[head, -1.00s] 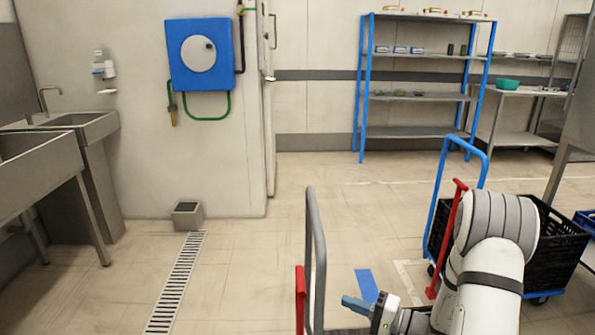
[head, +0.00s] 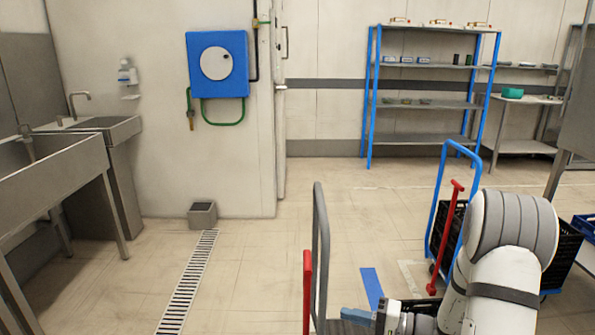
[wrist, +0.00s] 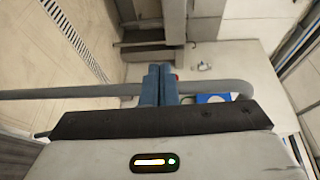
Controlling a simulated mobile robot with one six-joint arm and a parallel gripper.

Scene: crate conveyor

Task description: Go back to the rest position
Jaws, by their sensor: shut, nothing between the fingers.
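My gripper (head: 358,315) shows low in the head view, at the end of my white and grey arm, and points to the left. In the wrist view its two blue fingers (wrist: 158,84) are close together with nothing between them. A grey tubular handle (wrist: 60,94) crosses the wrist view behind the fingers. I cannot tell whether the fingers touch it.
The grey handle (head: 320,250) and a red post (head: 307,290) stand left of my gripper. A blue-handled cart (head: 434,215) with black crates (head: 563,245) stands by my arm. Sinks (head: 50,165) are at left, a blue shelf (head: 420,147) at back. The floor (head: 250,270) at middle left is clear.

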